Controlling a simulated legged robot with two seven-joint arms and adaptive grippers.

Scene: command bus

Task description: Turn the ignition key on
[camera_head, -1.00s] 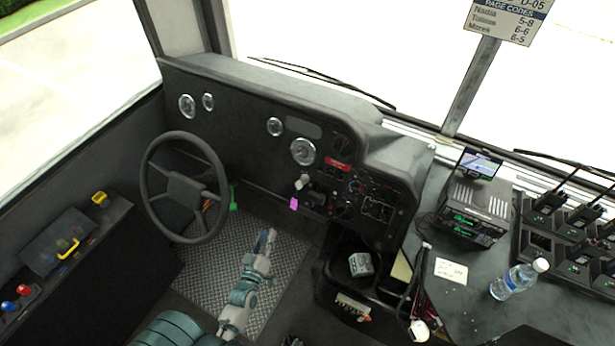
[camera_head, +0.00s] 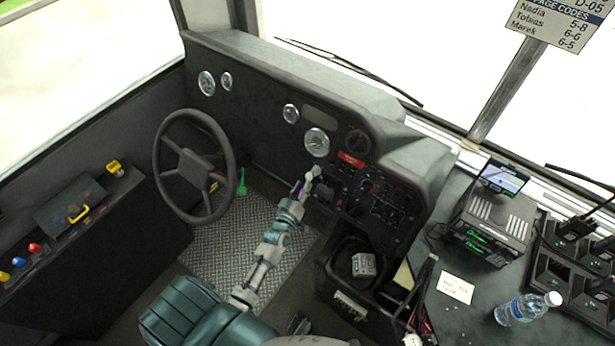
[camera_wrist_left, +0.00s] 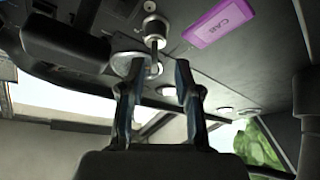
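The ignition key (camera_wrist_left: 155,44) is in its silver switch (camera_wrist_left: 153,26) on the dashboard. In the left wrist view, its metal end is just ahead of my left gripper (camera_wrist_left: 157,64). The gripper's two dark fingers stand apart, with a gap between them. The left fingertip overlaps a round metal piece (camera_wrist_left: 132,65) beside the key; I cannot tell whether they touch. A purple CAB tag (camera_wrist_left: 220,22) is up and right of the fingers. In the head view, my left gripper (camera_head: 301,186) is at the dash right of the steering wheel and partly hides the key area. My right gripper is not visible.
The steering wheel (camera_head: 192,166) is left of my left arm. Dash gauges (camera_head: 316,142) and a switch panel (camera_head: 375,195) surround the key area. A counter at right holds a water bottle (camera_head: 525,308) and radios (camera_head: 585,255).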

